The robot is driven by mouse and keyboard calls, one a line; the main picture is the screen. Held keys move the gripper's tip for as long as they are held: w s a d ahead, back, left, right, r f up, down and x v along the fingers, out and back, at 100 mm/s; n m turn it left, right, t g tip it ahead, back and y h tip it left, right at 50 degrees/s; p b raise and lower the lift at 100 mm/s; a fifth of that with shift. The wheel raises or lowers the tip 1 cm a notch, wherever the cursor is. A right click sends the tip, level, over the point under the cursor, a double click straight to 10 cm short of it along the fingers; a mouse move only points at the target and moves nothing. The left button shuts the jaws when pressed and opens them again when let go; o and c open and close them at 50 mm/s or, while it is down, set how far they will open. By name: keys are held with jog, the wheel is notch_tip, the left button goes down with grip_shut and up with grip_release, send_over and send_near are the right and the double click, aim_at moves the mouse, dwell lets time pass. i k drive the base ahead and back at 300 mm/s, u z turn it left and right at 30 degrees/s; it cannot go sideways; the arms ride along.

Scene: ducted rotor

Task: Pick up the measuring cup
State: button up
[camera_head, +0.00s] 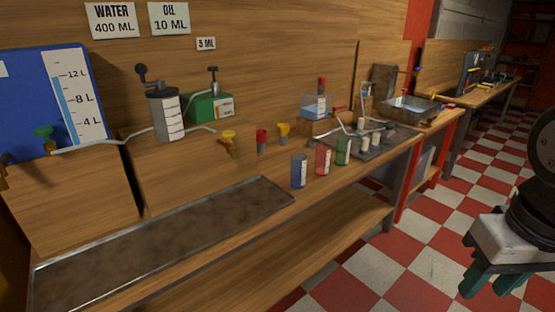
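Three small cups stand upright near the front edge of the wooden bench: a blue cup (299,171), a red cup (323,160) and a green cup (343,150). They have pale marks on their sides. A clear container with blue liquid (315,106) sits further back. I cannot tell which of these is the measuring cup. My gripper (488,288) is at the lower right, over the checkered floor and well apart from the bench. Its teal fingers point down and are spread, with nothing visible between them.
A long metal tray (165,240) lies on the bench at the left front. A rack with metal parts (368,142) stands right of the cups. Small yellow and red valves (262,141) stand behind them. A metal basin (411,108) is further right. The floor (400,255) before the bench is clear.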

aim_at(323, 153)
jog(key=u, duration=0.3)
jog(key=i, duration=0.65)
jog(key=z, duration=0.5)
jog(key=i, duration=0.65)
jog(key=z, duration=0.65)
